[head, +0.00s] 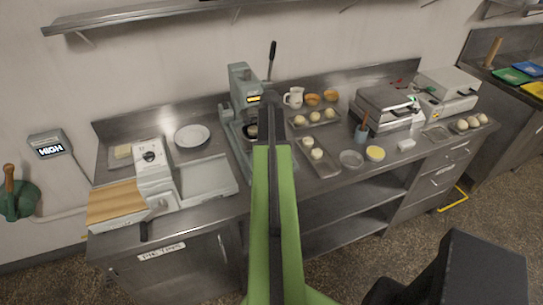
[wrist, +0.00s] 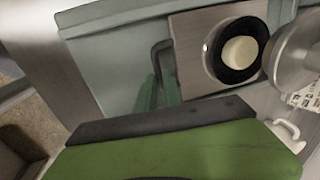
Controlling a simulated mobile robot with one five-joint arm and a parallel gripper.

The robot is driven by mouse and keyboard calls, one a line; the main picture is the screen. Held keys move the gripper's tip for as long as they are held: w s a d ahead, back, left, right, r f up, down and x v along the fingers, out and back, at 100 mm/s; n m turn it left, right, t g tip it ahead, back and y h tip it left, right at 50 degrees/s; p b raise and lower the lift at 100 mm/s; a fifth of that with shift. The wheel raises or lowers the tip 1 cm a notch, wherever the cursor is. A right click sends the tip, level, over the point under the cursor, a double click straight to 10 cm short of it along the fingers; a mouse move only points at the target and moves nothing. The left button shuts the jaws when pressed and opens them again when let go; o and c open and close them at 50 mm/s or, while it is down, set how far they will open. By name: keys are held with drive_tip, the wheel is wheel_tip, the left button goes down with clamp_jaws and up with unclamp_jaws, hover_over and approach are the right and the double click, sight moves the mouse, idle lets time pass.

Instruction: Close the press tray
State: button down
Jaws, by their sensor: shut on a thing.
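The press (head: 243,85) is a grey-green machine with a lit display and a dark lever, on the steel counter. Its tray is a metal plate (wrist: 187,45) with a black ring (wrist: 217,75) and a pale dough ball (wrist: 240,52) in it. A round metal press head (wrist: 295,55) is at the right of the tray in the wrist view. My gripper (wrist: 158,95) is shut on the tray's dark handle (wrist: 160,50), its green fingertips on either side. My arm hides much of the tray in the head view.
Left of the press are a plate (head: 192,136) and a machine with a wooden board (head: 115,202). The floor in front is clear.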

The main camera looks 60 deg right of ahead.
drive_tip(key=w+d, duration=0.1)
drive_tip(key=w, duration=0.1)
drive_tip(key=w+d, duration=0.2)
drive_tip(key=shift+r, duration=0.1)
drive_tip(key=c, duration=1.5)
unclamp_jaws()
drive_tip(key=r+p, duration=0.5)
drive_tip(key=s+a+r+p, duration=0.1)
drive_tip(key=r+p, duration=0.5)
drive_tip(key=s+r+p, duration=0.1)
drive_tip(key=r+p, duration=0.5)
drive_tip(key=shift+s+a, duration=0.25)
drive_tip(key=shift+a, duration=0.15)
drive_tip(key=shift+a, duration=0.1)
